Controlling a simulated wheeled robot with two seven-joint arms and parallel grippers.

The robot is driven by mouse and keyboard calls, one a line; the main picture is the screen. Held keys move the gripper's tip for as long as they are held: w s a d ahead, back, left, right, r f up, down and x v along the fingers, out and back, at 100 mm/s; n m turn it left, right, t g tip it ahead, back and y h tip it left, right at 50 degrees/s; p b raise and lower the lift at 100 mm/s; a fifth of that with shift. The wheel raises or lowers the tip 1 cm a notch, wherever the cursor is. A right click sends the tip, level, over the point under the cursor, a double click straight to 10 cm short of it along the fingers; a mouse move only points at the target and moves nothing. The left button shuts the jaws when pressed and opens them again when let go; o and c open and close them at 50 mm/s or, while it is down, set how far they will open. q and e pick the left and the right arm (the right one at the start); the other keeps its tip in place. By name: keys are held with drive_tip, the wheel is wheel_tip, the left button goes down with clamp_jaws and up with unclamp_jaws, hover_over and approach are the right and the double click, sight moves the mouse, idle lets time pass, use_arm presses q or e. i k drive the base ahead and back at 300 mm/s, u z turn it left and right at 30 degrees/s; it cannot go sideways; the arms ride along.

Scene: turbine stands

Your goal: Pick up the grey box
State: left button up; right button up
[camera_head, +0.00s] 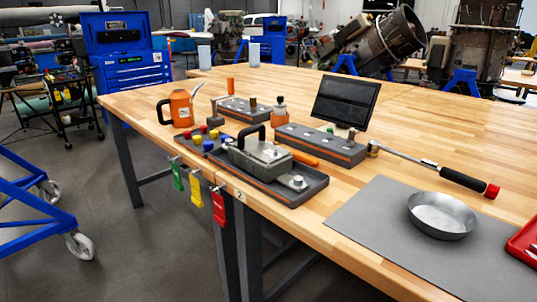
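A grey box (259,157) with a black arched handle (248,136) on its top sits in a dark tray (304,188) near the front edge of the wooden table. Its lid and front face show, and its lower edge is partly hidden by the tray's orange-striped wall. Neither of my grippers shows in the camera_head view, and nothing is seen touching the box.
Colored knobs (208,144) fill the tray's left end. Behind stand a dark holder block (320,146), an orange can (181,108) and a black screen (345,101). Right are a torque wrench (440,170), a metal bowl (442,215) and a grey mat (375,230). Tags (218,206) hang in front.

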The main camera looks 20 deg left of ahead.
sight(247, 153)
drive_tip(key=u, duration=2.55)
drive_tip(key=i, duration=2.6)
drive_tip(key=z, duration=2.05)
